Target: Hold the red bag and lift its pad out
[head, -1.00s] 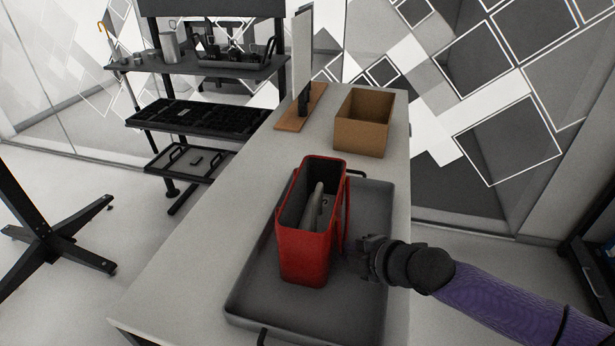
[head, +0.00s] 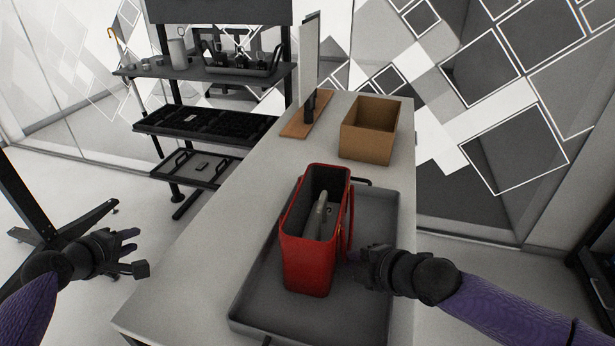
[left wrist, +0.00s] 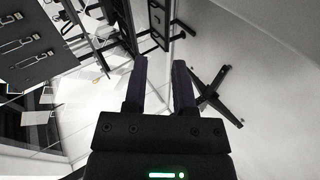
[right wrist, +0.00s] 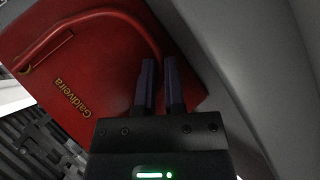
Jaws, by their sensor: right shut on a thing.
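The red bag (head: 310,262) stands upright and open at the top on the grey tray; its side with gold lettering fills much of the right wrist view (right wrist: 100,75). The grey pad (head: 321,214) stands inside the bag, its upper part showing and its lower part hidden by the bag's front wall. My right gripper (head: 358,257) is at the bag's right side, its fingers (right wrist: 160,65) close together and shut on the bag; the exact part held is unclear. My left gripper (head: 138,250) is open and empty, left of the table, away from the bag.
The tray (head: 375,220) lies on the light table (head: 215,240). An open cardboard box (head: 367,140) and a thin upright screen (head: 310,60) on a wooden base stand farther back. A dark shelf rack (head: 205,125) stands behind left. The table left of the tray is clear.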

